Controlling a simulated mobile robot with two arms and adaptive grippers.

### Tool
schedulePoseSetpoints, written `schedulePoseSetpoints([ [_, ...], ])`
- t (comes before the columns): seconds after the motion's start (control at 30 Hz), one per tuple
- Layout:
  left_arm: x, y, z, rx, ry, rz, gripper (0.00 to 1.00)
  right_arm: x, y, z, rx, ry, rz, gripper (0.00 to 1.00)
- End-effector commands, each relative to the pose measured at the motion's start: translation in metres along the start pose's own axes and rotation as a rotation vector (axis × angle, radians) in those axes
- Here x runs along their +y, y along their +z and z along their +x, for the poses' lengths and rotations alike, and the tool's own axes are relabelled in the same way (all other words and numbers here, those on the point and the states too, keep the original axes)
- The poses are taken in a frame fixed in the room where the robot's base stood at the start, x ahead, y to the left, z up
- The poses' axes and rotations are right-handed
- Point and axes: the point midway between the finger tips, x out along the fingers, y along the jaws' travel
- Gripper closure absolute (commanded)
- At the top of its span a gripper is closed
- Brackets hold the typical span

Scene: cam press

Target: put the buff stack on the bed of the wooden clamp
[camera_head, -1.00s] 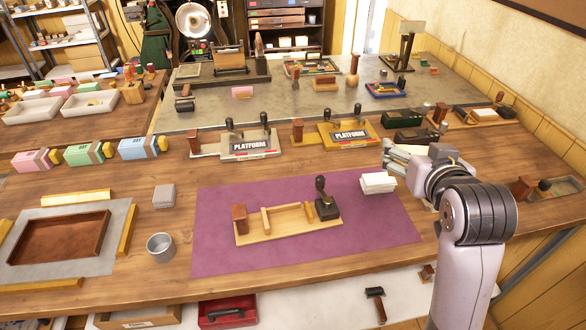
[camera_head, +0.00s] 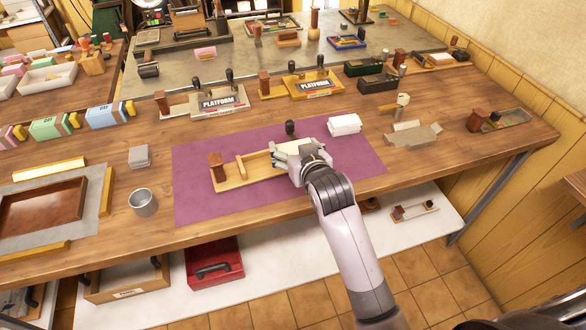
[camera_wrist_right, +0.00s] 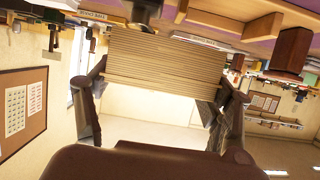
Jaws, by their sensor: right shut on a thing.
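The wooden clamp (camera_head: 228,184) lies on the purple mat, with a red-brown block at its left end, a pale crossbar, and a black-knobbed lever at its right end. My right gripper (camera_head: 298,152) is over the clamp's right part and hides much of it. It is shut on the buff stack (camera_head: 292,146). In the right wrist view the stack (camera_wrist_right: 165,62) shows its layered edges between the two fingers. The clamp's red-brown block (camera_wrist_right: 293,48) is also there at the upper right. I cannot tell whether the stack touches the bed. My left gripper is out of view.
A white stack (camera_head: 345,123) sits on the mat (camera_head: 195,206) just behind my right gripper. A metal cup (camera_head: 143,203) and a small grey stack (camera_head: 139,155) stand left of the mat. Two platform clamps (camera_head: 218,103) (camera_head: 314,84) stand behind it.

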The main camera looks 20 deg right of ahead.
Motion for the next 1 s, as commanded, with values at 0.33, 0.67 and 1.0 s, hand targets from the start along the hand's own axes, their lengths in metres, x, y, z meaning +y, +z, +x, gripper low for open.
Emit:
schedulePoseSetpoints([
  [0.33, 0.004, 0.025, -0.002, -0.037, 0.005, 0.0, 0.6, 0.0, 0.04, 0.017, -0.001, 0.001, 0.0, 0.56],
  [0.67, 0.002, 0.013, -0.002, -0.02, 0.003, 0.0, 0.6, 0.0, 0.072, 0.03, 0.002, 0.001, 0.001, 0.56],
  [1.0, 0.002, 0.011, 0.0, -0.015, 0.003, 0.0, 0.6, 0.0, 0.076, 0.032, 0.002, 0.001, 0.001, 0.56],
])
